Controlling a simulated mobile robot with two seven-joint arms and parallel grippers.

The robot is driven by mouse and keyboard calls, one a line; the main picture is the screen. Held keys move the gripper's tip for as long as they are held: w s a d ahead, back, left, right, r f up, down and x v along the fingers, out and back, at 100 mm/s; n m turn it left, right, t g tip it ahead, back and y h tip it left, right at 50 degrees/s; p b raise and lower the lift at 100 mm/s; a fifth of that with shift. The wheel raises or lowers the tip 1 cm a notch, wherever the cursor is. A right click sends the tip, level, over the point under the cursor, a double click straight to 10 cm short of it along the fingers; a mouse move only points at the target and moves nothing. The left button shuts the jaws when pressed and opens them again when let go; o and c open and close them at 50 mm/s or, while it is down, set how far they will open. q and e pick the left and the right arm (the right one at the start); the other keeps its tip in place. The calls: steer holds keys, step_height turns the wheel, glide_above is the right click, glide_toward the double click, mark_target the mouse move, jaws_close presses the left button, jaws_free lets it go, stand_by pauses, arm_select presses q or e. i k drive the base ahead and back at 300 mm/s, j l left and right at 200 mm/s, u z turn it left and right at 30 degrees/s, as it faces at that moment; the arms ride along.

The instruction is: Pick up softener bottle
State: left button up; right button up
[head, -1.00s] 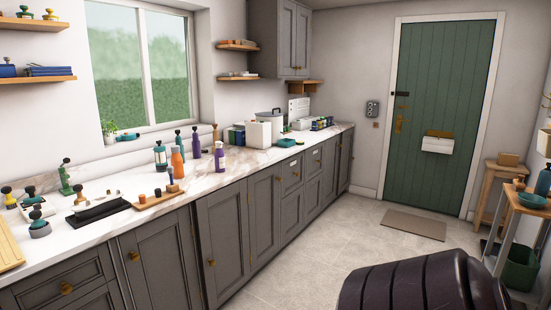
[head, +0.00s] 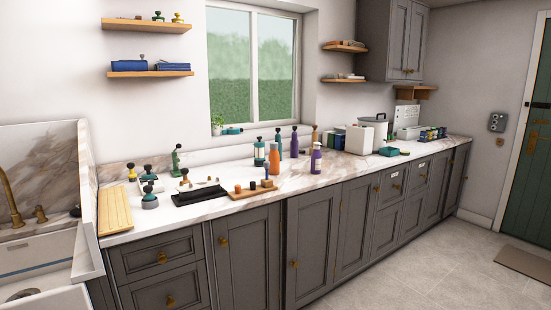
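Several bottles stand on the marble counter (head: 225,202) below the window. They include a dark teal bottle with a pale label (head: 259,153), an orange bottle (head: 274,160), a dark purple bottle (head: 294,143) and a purple bottle with a pale label (head: 316,160) nearer the front edge. A slim green bottle (head: 176,160) stands further left. I cannot tell which one is the softener bottle, since the labels are too small to read. Neither of my grippers is in view.
A black tray (head: 199,196), a wooden block with pegs (head: 254,191) and a wooden board (head: 115,210) lie on the counter's left part. A sink (head: 40,250) is at far left. White containers (head: 359,139) stand further right.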

mark_target(316, 156)
steer(key=z, duration=0.45)
steer(key=i+l+u, duration=0.35)
steer(key=i+l, duration=0.4)
steer(key=i, duration=0.3)
steer(key=i+l+u, duration=0.4)
steer(key=i+l, duration=0.6)
